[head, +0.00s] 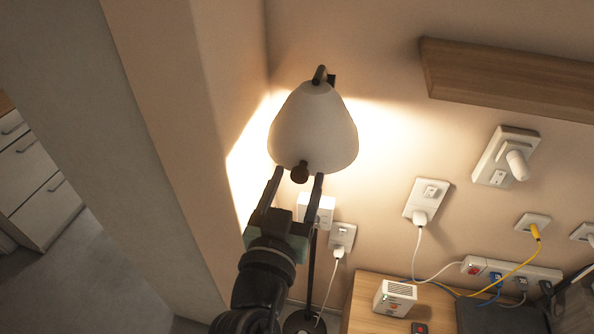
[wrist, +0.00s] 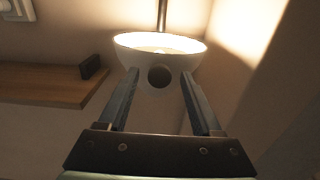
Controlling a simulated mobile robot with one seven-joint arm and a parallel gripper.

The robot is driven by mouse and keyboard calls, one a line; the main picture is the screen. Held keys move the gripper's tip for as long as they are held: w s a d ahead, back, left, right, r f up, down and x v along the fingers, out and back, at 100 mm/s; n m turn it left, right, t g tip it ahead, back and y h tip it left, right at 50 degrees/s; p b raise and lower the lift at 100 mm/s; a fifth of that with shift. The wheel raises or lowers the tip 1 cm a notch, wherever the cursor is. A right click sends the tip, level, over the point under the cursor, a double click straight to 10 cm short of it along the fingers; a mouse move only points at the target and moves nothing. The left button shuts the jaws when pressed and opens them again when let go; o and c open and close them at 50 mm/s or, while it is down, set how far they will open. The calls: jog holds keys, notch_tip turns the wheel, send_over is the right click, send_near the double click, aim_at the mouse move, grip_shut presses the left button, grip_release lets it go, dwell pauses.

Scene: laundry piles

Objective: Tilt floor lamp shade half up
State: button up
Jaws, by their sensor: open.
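The floor lamp's white shade (head: 312,128) hangs from a dark curved neck (head: 320,74) in front of the wall corner, lit, with its wide opening facing down. A dark round knob (head: 300,173) sticks out near its lower rim. In the wrist view the shade (wrist: 182,62) and knob (wrist: 159,76) lie straight ahead. My gripper (head: 297,176) is open, with one finger on each side of the knob. In the wrist view its fingers (wrist: 159,82) also flank the knob with gaps on both sides. I cannot tell whether the fingers touch the shade.
A wooden wall shelf (head: 508,80) is at the upper right. Wall sockets with plugs (head: 428,200) and cables are on the right wall. A wooden cabinet (head: 362,304) with a small white box (head: 395,298) stands below. The lamp pole (head: 311,265) runs down behind my gripper.

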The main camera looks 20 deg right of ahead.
jog(key=shift+w+d, duration=0.15)
jog(key=shift+w, duration=0.05)
grip_shut()
dwell(0.3)
dwell(1.1)
